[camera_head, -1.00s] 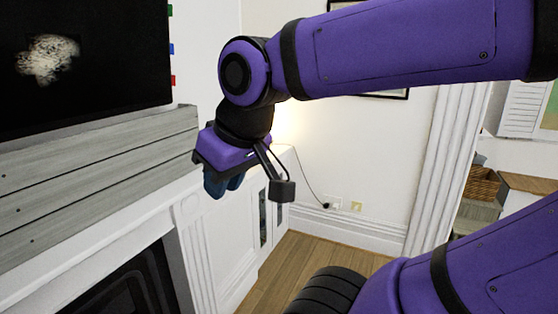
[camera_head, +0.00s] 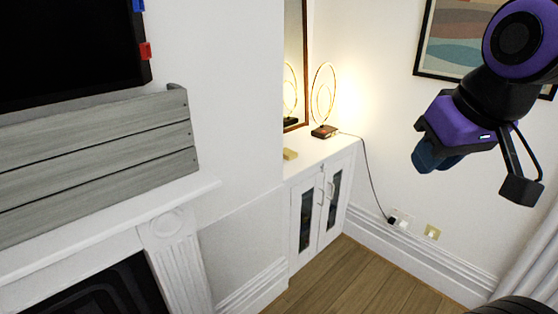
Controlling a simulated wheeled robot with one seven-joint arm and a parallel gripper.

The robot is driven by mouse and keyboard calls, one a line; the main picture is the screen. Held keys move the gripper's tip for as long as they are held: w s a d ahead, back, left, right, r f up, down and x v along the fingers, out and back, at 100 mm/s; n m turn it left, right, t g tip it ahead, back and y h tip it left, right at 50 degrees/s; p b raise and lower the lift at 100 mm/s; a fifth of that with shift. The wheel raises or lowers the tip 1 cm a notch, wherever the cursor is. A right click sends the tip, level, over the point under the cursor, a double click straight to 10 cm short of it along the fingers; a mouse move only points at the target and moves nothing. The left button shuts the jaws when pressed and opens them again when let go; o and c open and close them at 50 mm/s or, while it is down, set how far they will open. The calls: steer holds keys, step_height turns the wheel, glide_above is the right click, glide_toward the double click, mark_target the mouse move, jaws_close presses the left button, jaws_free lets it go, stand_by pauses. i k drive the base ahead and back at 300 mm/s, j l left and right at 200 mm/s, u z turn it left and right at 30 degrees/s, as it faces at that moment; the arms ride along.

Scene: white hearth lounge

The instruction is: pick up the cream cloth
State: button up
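A small folded-looking tan or cream item (camera_head: 290,154) lies on top of the white cabinet, near its left end. It may be the cream cloth, but it is too small to be sure. My gripper (camera_head: 436,160) hangs at the right of the head view, in front of the right wall and well apart from the cabinet. Its blue fingers overlap from this angle, so I cannot tell whether they are open. I see nothing held in it.
The white cabinet (camera_head: 321,150) carries a lit ring lamp (camera_head: 323,98) beside a mirror (camera_head: 295,65). A white fireplace mantel (camera_head: 95,222) with a grey slatted panel (camera_head: 100,155) fills the left. Wooden floor (camera_head: 350,282) is clear before the cabinet.

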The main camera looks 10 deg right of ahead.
mark_target(288, 155)
steer(key=i+l, duration=0.1)
steer(key=l, duration=0.2)
steer(key=l+u, duration=0.15)
steer(key=l, duration=0.15)
steer(key=u, duration=1.15)
steer(key=z, duration=1.3)
steer(key=i+l+u, duration=0.45)
steer(key=i+l, duration=0.2)
steer(key=i, duration=0.3)
steer(key=i+l+u, duration=0.5)
steer(key=i+l, duration=0.35)
steer(key=l, duration=0.1)
